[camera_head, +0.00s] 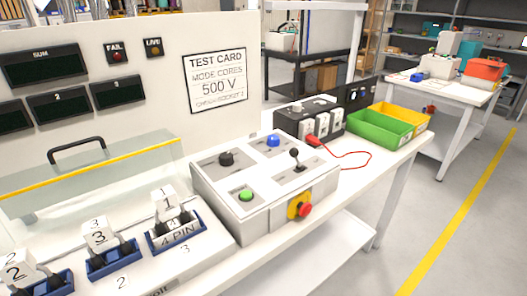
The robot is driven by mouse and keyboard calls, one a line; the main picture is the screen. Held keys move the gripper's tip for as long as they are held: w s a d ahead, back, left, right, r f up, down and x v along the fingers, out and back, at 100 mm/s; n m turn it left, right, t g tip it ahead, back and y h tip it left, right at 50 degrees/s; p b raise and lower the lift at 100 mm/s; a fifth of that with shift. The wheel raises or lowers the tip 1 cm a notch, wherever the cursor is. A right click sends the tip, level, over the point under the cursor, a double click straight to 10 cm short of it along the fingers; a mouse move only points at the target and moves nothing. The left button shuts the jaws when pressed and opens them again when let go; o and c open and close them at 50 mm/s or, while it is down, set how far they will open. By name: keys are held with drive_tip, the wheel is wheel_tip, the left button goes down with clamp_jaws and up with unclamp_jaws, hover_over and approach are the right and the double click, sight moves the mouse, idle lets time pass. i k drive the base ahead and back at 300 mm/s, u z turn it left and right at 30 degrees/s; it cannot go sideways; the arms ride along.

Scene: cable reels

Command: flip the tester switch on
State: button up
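A white control box (258,205) stands on the white bench, in the middle of the view. On its sloped top are a black knob (226,158), a blue button (273,140), a green button (245,194) and a black lever switch (296,157) with a ball end. The lever looks roughly upright, but I cannot tell its on or off position. A red mushroom button (304,210) on a yellow base is on the front face. Above, the FAIL lamp (115,53) and LIVE lamp (153,48) look unlit, and the displays (58,104) are dark. My gripper is not in view.
Blue holders (112,262) with numbered white connectors stand left of the box. A clear cover (90,175) with a yellow edge is behind them. A black unit (310,118) with a red cable, a green bin (380,130) and a yellow bin (412,117) stand behind right.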

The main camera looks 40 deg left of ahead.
sight(294, 153)
drive_tip(key=u, duration=1.45)
drive_tip(key=i, duration=0.4)
drive_tip(key=u, duration=0.05)
